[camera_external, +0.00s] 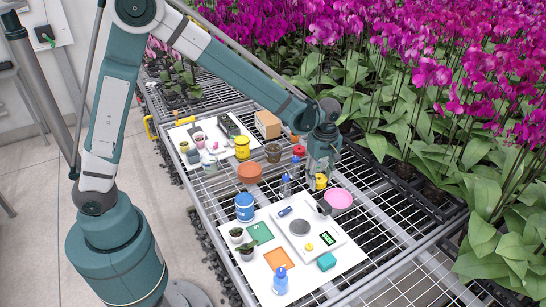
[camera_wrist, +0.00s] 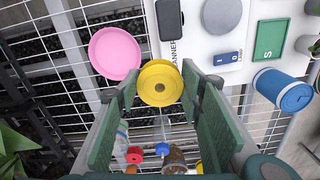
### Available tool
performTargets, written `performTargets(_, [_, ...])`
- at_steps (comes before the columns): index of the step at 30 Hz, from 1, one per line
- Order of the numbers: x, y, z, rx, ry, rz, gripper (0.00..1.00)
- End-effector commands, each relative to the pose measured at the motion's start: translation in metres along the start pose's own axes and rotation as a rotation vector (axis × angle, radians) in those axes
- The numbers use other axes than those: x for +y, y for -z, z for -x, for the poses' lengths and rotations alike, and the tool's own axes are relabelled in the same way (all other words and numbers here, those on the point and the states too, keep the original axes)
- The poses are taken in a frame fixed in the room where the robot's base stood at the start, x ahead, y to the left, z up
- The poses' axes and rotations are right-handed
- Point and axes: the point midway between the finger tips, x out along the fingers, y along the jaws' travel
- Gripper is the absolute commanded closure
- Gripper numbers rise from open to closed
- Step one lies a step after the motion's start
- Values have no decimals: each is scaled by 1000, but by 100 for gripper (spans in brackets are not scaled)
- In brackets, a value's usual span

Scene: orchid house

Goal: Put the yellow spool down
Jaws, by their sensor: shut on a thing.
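The yellow spool (camera_wrist: 160,84) is between the fingertips of my gripper (camera_wrist: 161,92) in the wrist view, its round end face toward the camera. My gripper (camera_external: 321,172) is shut on it. In the external view the yellow spool (camera_external: 321,182) shows just under the fingers, over the wire bench, behind the pink saucer (camera_external: 339,198). How far it is above the bench is hard to tell. The pink saucer also shows in the wrist view (camera_wrist: 114,52), left of the spool and apart from it.
A white board (camera_external: 343,262) bears a scale (camera_external: 300,228), an orange card (camera_external: 279,259) and a green card. A black scanner (camera_wrist: 168,18) lies close to the spool. A blue jar (camera_external: 245,207), bottles (camera_external: 285,186) and a terracotta pot (camera_external: 249,172) stand left. Orchids crowd the right.

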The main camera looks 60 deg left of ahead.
Motion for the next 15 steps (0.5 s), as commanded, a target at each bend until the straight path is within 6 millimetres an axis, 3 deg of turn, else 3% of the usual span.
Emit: performTargets(15, [92,-105,-14,0,0,-23,73])
